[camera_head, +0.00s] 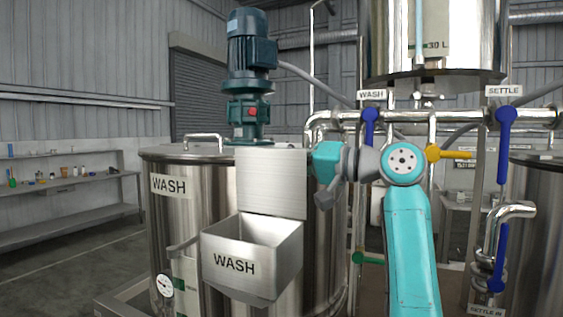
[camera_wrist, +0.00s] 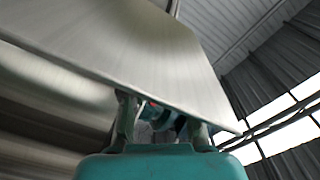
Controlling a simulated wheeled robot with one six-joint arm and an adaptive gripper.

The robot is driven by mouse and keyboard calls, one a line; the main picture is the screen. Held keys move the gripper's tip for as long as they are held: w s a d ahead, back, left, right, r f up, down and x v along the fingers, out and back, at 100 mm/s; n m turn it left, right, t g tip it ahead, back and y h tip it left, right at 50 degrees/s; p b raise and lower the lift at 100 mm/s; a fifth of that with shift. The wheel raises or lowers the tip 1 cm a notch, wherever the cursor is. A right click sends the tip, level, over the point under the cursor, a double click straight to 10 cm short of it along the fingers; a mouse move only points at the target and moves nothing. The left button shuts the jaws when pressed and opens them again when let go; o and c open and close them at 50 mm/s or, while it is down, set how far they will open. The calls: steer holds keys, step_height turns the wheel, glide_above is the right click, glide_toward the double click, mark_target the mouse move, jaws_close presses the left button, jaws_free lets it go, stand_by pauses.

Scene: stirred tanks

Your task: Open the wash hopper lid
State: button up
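The wash hopper (camera_head: 233,264) is an open steel box labelled WASH on the front of the wash tank. Its lid (camera_head: 271,183) stands upright at the hopper's back edge, and the hopper's inside shows. In the wrist view the lid (camera_wrist: 130,45) is a large tilted steel plate crossing in front of my fingers. My gripper (camera_wrist: 162,122) has its two fingers apart, with nothing seen held between them. In the head view my wrist is just right of the lid's right edge; the fingertips are not clear there. I cannot tell whether they touch the lid.
The wash tank (camera_head: 184,215) with a green motor (camera_head: 250,75) stands behind the hopper. Pipes and blue-handled valves (camera_head: 370,127) run at the right, with a yellow handle (camera_head: 447,154) close to my arm. A steel tank (camera_head: 470,35) hangs above. The floor at left is clear.

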stand_by(0.3)
steer(key=v, duration=1.2)
